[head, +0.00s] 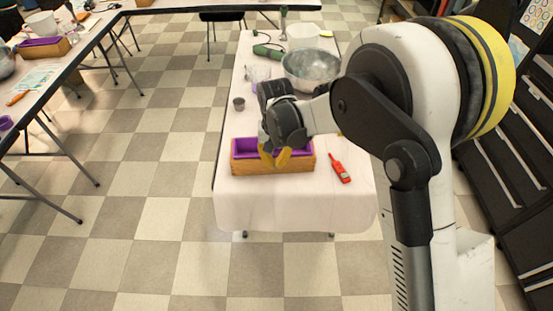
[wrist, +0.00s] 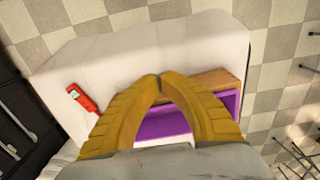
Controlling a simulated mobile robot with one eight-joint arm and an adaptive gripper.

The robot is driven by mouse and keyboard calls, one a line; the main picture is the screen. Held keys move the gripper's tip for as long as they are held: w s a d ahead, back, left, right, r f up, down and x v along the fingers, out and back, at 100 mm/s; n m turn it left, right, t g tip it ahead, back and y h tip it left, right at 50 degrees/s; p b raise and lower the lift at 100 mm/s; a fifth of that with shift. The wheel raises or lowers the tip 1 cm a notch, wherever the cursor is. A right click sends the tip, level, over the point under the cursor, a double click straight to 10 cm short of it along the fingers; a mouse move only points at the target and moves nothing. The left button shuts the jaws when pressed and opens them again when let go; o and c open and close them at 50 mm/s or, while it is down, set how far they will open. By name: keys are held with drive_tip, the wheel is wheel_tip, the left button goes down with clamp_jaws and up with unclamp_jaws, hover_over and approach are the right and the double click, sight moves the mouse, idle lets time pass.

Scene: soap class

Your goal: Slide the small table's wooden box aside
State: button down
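The wooden box (head: 240,167) with a purple liner (head: 244,147) sits near the front end of the small white-covered table (head: 295,203). The box's wooden wall (wrist: 215,78) and purple liner (wrist: 160,124) also show in the wrist view, partly hidden behind the fingers. My gripper (head: 275,163) has yellow fingers and points down over the box's front side. In the wrist view, its fingertips (wrist: 159,77) meet, with nothing seen between them. I cannot tell whether the fingers touch the box.
A red tool (head: 339,168) lies right of the box; it also shows in the wrist view (wrist: 81,97). A metal bowl (head: 311,68), a small dark cup (head: 239,103) and a green tool (head: 267,51) stand farther back. Bare tablecloth lies in front of the box.

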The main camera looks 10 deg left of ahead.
drive_tip(key=f+b, duration=0.3)
drive_tip(key=f, duration=0.7)
drive_tip(key=shift+a+f+b, duration=0.1)
drive_tip(key=shift+a+b, duration=0.1)
drive_tip(key=shift+b, duration=0.1)
drive_tip(key=w, duration=0.2)
drive_tip(key=b, duration=0.1)
drive_tip(key=shift+w+a+f, duration=0.35)
drive_tip(key=shift+w, duration=0.05)
drive_tip(key=shift+w+a+r, duration=0.1)
drive_tip(key=shift+w+r, duration=0.05)
drive_tip(key=shift+w, duration=0.35)
